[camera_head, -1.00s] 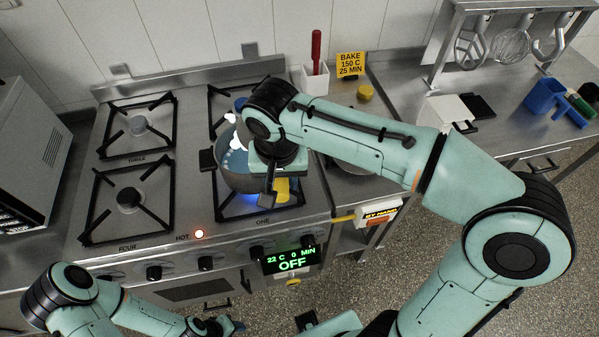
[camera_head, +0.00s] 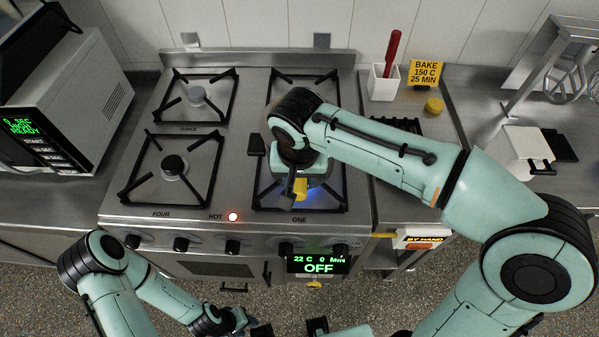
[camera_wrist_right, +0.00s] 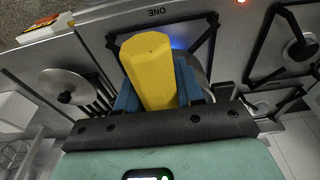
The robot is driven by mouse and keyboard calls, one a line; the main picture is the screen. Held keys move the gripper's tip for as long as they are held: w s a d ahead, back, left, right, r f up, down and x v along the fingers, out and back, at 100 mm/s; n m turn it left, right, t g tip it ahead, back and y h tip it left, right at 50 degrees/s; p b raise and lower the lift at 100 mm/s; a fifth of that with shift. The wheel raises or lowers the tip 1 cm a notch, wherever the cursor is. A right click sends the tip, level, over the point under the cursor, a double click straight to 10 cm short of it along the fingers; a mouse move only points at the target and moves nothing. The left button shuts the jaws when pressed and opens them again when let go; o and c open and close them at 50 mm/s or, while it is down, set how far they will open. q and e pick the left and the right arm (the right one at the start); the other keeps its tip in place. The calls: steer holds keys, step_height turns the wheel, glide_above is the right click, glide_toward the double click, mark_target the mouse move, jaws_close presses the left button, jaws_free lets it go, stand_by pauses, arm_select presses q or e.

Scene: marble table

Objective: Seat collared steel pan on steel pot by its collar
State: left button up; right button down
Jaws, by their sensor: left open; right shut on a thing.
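My right gripper (camera_head: 298,183) is over the front right burner, marked ONE. It is shut on a yellow handle (camera_head: 300,190), which also shows between its blue fingers in the right wrist view (camera_wrist_right: 150,70). A grey curved vessel wall (camera_wrist_right: 197,66) shows behind the fingers in the wrist view. A black side handle (camera_head: 257,144) sticks out at the left of this burner. My right wrist hides most of the cookware, so I cannot tell pan from pot or whether the collar is seated. My left gripper (camera_head: 254,325) is open and empty at the bottom edge, low in front of the stove.
Blue flame glow shows at burner ONE (camera_head: 330,205). The other burners (camera_head: 175,168) are bare. A microwave (camera_head: 75,110) stands left. A white holder (camera_head: 383,82) with a red-handled tool and a yellow sign (camera_head: 424,73) stand behind right.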

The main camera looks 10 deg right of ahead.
arm_select(q)
steer(key=shift+s+f+b, duration=0.35)
steer(key=shift+f+b, duration=0.15)
steer(key=shift+f, duration=0.15)
steer(key=shift+s+f+b, duration=0.35)
steer(key=shift+f+b, duration=0.1)
steer(key=shift+f, duration=0.2)
steer(key=shift+s+f+b, duration=0.35)
steer(key=shift+f+b, duration=0.15)
steer(key=shift+f, duration=0.15)
arm_select(e)
steer(key=shift+f, duration=2.4)
arm_select(q)
steer(key=shift+s+f, duration=0.1)
steer(key=shift+f, duration=0.1)
arm_select(e)
steer(key=shift+f, duration=0.25)
steer(key=c, duration=0.6)
jaws_free()
steer(key=shift+c, duration=0.2)
steer(key=shift+f, duration=0.15)
